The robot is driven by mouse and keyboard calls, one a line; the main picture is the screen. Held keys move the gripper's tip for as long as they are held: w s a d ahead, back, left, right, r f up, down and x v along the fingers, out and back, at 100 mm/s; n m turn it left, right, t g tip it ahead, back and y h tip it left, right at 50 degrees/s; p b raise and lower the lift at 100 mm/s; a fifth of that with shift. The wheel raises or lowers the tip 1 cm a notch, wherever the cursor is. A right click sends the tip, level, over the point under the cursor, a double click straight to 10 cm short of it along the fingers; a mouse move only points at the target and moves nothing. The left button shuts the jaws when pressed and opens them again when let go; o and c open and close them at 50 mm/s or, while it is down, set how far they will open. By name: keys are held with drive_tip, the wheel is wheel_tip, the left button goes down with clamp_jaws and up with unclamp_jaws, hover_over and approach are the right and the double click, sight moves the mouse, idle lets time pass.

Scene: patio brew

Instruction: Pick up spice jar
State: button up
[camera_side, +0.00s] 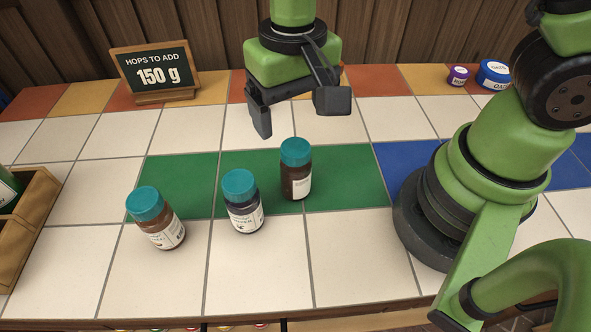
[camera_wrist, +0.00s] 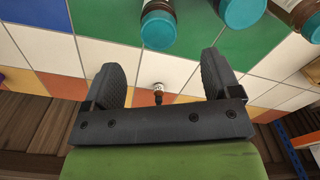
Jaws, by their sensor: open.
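Three jars with teal lids stand upright on the tiles in the side view, their label words too small to read. A brown jar (camera_side: 296,181) stands on the green tiles, a dark jar (camera_side: 244,212) at the green strip's front edge, and another brown jar (camera_side: 161,232) farther left. I cannot tell which is the spice jar. My gripper (camera_side: 297,112) is open and empty, above and behind the rightmost jar, apart from it. In the wrist view, my gripper's fingers (camera_wrist: 160,78) are spread, with jar lids (camera_wrist: 158,30) beyond them, partly cut off by the top edge.
A wooden crate (camera_side: 31,232) stands at the left edge, a hops sign (camera_side: 154,74) at the back left. Purple (camera_side: 458,76) and blue-and-white (camera_side: 494,74) tins sit at the back right. White tiles in front of the jars are clear.

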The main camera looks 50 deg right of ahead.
sight(295, 147)
drive_tip(key=f, duration=0.9)
drive_tip(key=shift+s+f, duration=0.1)
drive_tip(key=shift+s, duration=0.1)
drive_tip(key=c, duration=1.1)
drive_tip(key=shift+c, duration=0.2)
